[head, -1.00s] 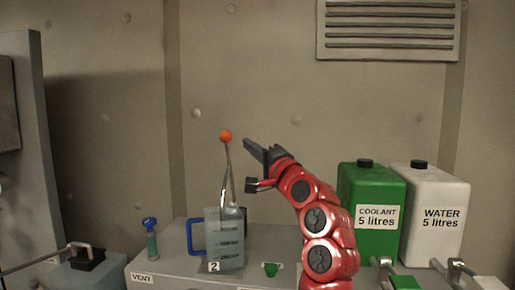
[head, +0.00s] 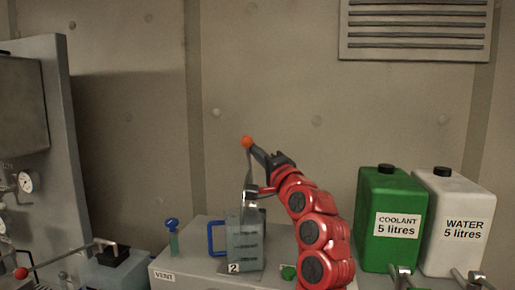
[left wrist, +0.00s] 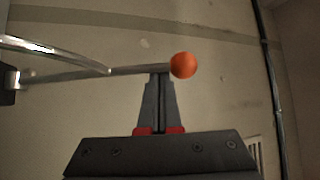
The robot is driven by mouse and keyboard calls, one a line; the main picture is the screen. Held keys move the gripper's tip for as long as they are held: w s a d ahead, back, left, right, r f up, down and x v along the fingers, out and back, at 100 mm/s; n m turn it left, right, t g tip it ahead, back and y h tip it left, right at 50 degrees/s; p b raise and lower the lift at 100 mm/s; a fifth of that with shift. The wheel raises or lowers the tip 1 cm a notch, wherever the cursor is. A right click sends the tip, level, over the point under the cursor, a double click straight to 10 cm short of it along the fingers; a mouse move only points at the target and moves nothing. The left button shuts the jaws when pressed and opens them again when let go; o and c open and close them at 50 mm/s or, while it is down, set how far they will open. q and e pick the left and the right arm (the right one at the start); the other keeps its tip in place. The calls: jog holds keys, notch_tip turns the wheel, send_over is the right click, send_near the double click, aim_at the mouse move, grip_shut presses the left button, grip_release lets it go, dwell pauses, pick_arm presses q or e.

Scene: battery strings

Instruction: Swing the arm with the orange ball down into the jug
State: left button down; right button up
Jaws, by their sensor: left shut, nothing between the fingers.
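The orange ball (head: 247,142) sits at the top of a thin metal arm (head: 249,178) that stands nearly upright above the jug. The jug (head: 246,248) is grey with a blue handle on its left, and stands on the grey bench behind a label "2". My left gripper (head: 256,153) is shut and empty, its tips right beside the rod just below the ball. In the left wrist view the shut fingertips (left wrist: 160,76) are at the rod by the orange ball (left wrist: 183,65); I cannot tell if they touch. My right gripper is not in view.
A green coolant can (head: 391,220) and a white water can (head: 455,224) stand to the right of my arm. A blue-topped vent valve (head: 172,236) is left of the jug. A grey cabinet (head: 60,150) with a gauge stands at the far left.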

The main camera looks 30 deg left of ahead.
pick_arm(q)
jog(key=shift+f, duration=0.15)
jog(key=s+b, duration=0.1)
jog(key=s+f+n+y+b, duration=0.1)
jog(key=b, duration=0.1)
jog(key=shift+s+d+f, duration=0.2)
jog(key=shift+d+f, duration=0.05)
jog(key=shift+d, duration=0.15)
jog(key=s+d+f+b, duration=0.1)
jog(key=s+f, duration=0.3)
jog(key=s, duration=0.1)
jog(key=shift+d, duration=0.1)
dwell(0.4)
jog(key=shift+w, duration=0.1)
